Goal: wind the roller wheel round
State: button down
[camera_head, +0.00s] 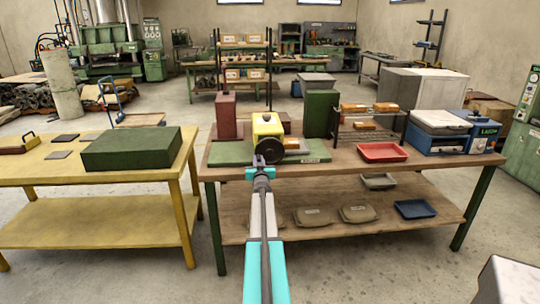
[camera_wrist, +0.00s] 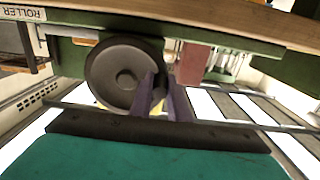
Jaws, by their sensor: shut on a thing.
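The roller wheel (camera_head: 270,150) is a dark grey disc on the front of a yellow machine housing (camera_head: 266,124) on the wooden bench. In the wrist view the wheel (camera_wrist: 118,75) fills the upper middle, with a round hub at its centre. My gripper (camera_head: 262,168) reaches the wheel from the front. In the wrist view its purple fingers (camera_wrist: 160,92) are at the wheel's right edge, shut on it, with a small yellow patch showing between them. The exact part held is hidden by the fingers.
The machine stands on a green base (camera_head: 229,154) labelled ROLLER. A dark red block (camera_head: 225,115) and a tall green block (camera_head: 320,113) stand beside it. A wire rack (camera_head: 366,124) and a red tray (camera_head: 382,152) are to the right. A yellow table (camera_head: 90,205) stands left.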

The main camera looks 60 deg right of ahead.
jog(key=shift+f, duration=0.2)
jog(key=shift+s+d+f, duration=0.3)
jog(key=shift+s+f, duration=0.05)
jog(key=shift+f, duration=0.35)
jog(key=shift+s+d+p, duration=0.15)
jog(key=shift+p, duration=0.2)
